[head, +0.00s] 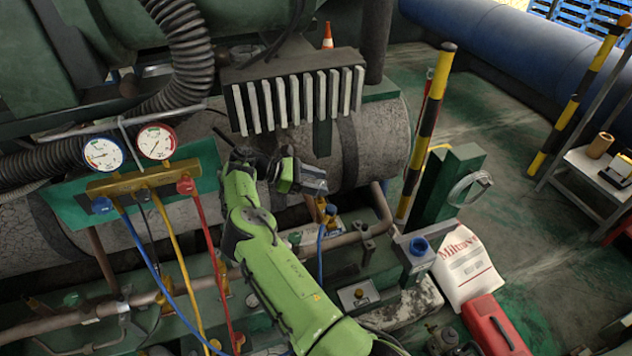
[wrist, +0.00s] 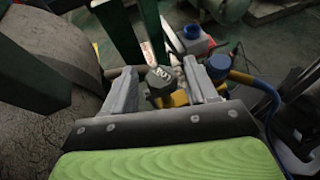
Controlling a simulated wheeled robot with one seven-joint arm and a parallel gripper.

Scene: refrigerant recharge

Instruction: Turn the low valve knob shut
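A dark knob with pale markings (wrist: 163,84) sits on a yellow brass valve in the wrist view; I cannot read the markings well enough to confirm it is the low valve knob. My gripper (wrist: 160,68) is open, one finger on each side of the knob, with gaps showing between. In the head view my gripper (head: 308,180) is above a brass valve (head: 329,211), and hides the knob. A blue hose (head: 320,255) hangs from that valve; a blue fitting (wrist: 218,66) shows right of the right finger.
The gauge manifold (head: 142,180) with a blue knob (head: 102,205) and a red knob (head: 186,185) is at the left. A green post (head: 450,185) and a bracket with a blue cup (head: 419,246) stand to the right. A finned block (head: 295,95) is above my gripper.

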